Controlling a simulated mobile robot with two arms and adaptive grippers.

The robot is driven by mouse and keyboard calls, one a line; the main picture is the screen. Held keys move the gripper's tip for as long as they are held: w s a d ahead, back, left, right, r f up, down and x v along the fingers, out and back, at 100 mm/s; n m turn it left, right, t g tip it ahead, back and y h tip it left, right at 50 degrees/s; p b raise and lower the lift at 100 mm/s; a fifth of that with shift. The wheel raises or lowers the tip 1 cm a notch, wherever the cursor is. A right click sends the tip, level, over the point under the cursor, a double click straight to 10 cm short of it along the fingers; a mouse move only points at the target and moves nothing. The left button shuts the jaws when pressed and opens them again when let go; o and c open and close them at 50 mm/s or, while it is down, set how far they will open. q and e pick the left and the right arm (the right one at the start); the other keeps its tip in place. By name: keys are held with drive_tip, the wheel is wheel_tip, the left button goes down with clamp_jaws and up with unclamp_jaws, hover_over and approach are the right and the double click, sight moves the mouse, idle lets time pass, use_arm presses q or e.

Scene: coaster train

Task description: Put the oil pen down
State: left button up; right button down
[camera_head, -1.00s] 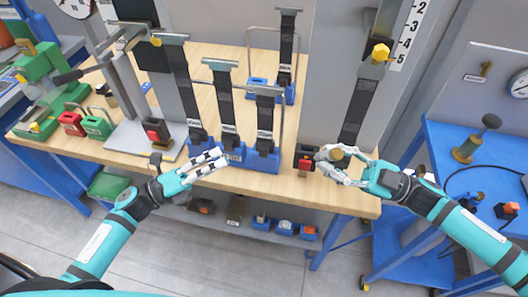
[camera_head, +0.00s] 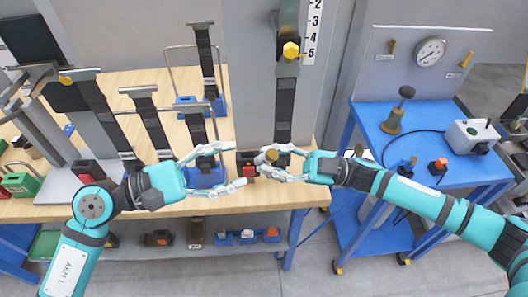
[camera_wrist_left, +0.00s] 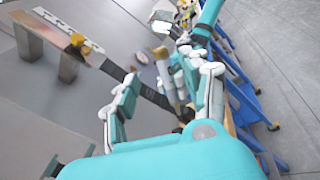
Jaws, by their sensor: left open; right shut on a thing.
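My right gripper (camera_head: 277,163) is shut on a small brass-coloured piece (camera_head: 268,156), probably the oil pen; the fingers hide most of it. It is held near the front edge of the wooden table (camera_head: 280,192), beside a black-and-red block (camera_head: 246,166). My left gripper (camera_head: 235,167) is open and empty, with its fingers spread towards the right gripper. In the left wrist view my open left fingers (camera_wrist_left: 168,85) frame part of the other arm; the brass piece cannot be made out clearly there.
Black straps in blue-based holders (camera_head: 205,176) stand left of centre. A grey column with a strap and yellow knob (camera_head: 291,50) rises behind the right gripper. A blue trolley (camera_head: 372,125) with a gauge (camera_head: 430,52) is at the right. A strip of bare tabletop lies along the front edge.

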sight(265, 155)
use_arm(q)
drive_tip(key=x, duration=0.8)
drive_tip(key=shift+f, duration=0.1)
drive_tip(key=shift+a, duration=0.1)
clamp_jaws()
use_arm(e)
drive_tip(key=c, duration=1.1)
unclamp_jaws()
drive_tip(key=shift+d, duration=0.1)
